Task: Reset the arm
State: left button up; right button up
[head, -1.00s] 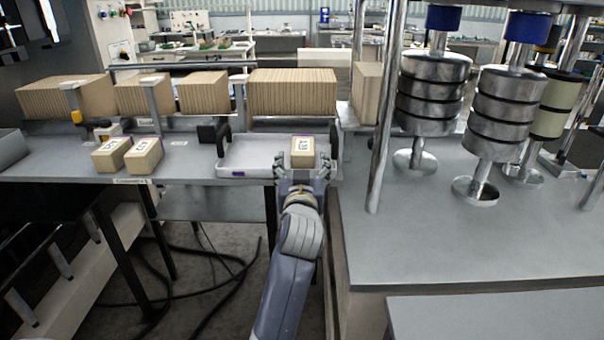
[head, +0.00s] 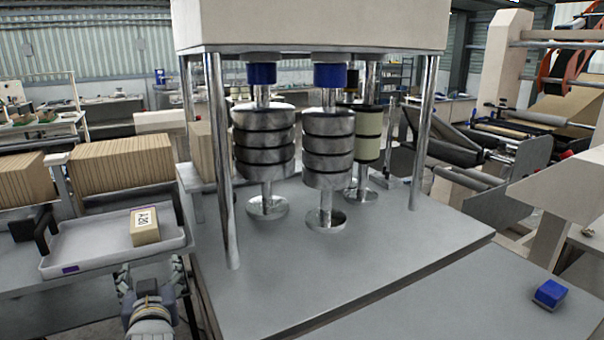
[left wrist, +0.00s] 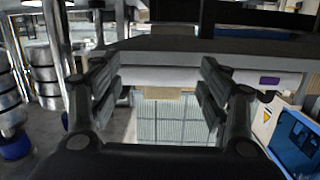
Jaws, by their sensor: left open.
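My left gripper (head: 150,274) is open and empty in front of the tray's near edge, at the lower left of the head view. In the left wrist view its two fingers (left wrist: 160,92) stand wide apart with nothing between them. A small tan box with a white label (head: 145,227) rests in the right part of the grey tray (head: 90,254), beyond the gripper and apart from it. My right gripper is in neither view.
A press with steel columns and stacked metal discs (head: 328,150) stands on a grey bench (head: 340,270) right of the tray. Rows of tan boards (head: 120,172) stand behind the tray. A small blue block (head: 549,293) lies at the far right.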

pick_arm(q)
jog(key=s+d+f+m+g+h, duration=0.2)
jog(key=s+d+f+g+h, duration=0.15)
jog(key=s+f, duration=0.5)
jog(key=s+d+f+m+g+h, duration=0.2)
jog(key=s+d+f, duration=0.3)
jog(key=f, duration=0.6)
jog(key=s+d+f+m+g+h, duration=0.1)
jog(key=s+d+f+m+g, duration=0.2)
jog(key=s, duration=0.6)
jog(key=s+d+f+g+h, duration=0.2)
jog(key=s+f, duration=0.2)
jog(key=s, duration=0.4)
notch_tip(320, 180, down, 27)
jog(key=s+g, duration=0.2)
jog(key=s, duration=0.1)
jog(key=s+a+f, duration=0.3)
jog(key=s+f, duration=1.3)
jog(key=shift+s+m+g, duration=0.25)
jog(key=shift+m+g, duration=0.05)
jog(key=shift+g, duration=0.15)
